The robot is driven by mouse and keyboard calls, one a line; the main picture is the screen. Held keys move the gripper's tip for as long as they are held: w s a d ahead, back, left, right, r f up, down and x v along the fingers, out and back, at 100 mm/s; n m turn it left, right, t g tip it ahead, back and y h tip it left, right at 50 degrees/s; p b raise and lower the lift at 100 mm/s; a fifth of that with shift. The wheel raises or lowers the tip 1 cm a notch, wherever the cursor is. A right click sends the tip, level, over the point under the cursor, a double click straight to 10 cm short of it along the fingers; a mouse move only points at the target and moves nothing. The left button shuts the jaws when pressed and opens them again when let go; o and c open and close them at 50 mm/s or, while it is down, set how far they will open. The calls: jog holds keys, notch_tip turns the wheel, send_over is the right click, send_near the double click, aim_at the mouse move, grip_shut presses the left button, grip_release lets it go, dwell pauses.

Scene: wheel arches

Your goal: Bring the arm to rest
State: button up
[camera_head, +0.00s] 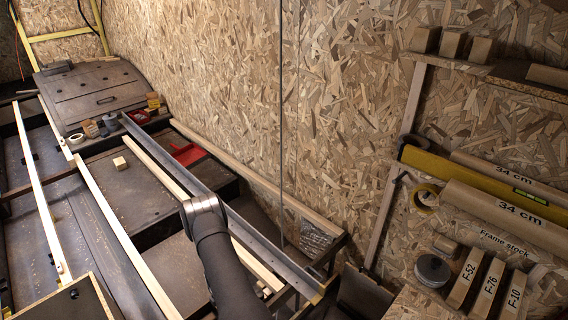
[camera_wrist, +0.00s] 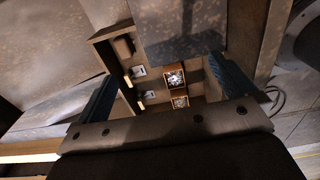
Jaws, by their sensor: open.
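My gripper (camera_wrist: 163,88) shows in the wrist view with its two blue-padded fingers spread wide apart. Nothing is held between them. Beyond the fingers is a wooden rack (camera_wrist: 101,35) with compartments, seen from above, holding small items and two orange-framed boxes (camera_wrist: 175,78) with shiny contents. I cannot tell how far the rack is from the fingertips. In the head view my dark arm rises from the bottom edge over the bench, its grey joint near the long rails; the gripper's fingers do not show there.
Long pale wooden strips (camera_head: 113,228) and a metal rail (camera_head: 253,238) cross the bench. At right are cardboard tubes (camera_head: 505,215), a yellow level (camera_head: 470,176) and labelled blocks (camera_head: 488,288).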

notch_tip(320, 180, down, 6)
jog(key=shift+r, duration=0.15)
jog(key=shift+w+d, duration=0.65)
